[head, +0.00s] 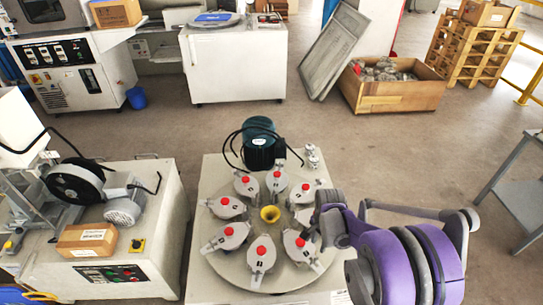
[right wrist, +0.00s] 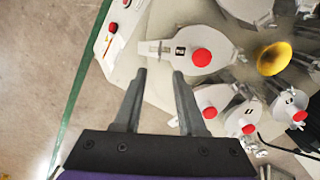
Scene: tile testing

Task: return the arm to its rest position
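My right arm, purple and grey, reaches in from the right in the head view. Its right gripper (head: 322,224) is over the right side of the round turntable (head: 225,264), which carries several grey lidded pots with red knobs. In the right wrist view the right gripper (right wrist: 160,76) has its two dark fingers apart with nothing between them. A pot with a red knob (right wrist: 201,57) appears just beyond the fingertips. I cannot tell the height of the gripper above it. My left gripper is not in view.
A yellow funnel (head: 270,214) stands at the turntable's centre, and a dark green motor (head: 259,140) behind it. A machine with a cardboard box (head: 87,240) stands left. A grey table (head: 515,185) is at the right edge. Open floor (head: 400,140) lies behind the arm.

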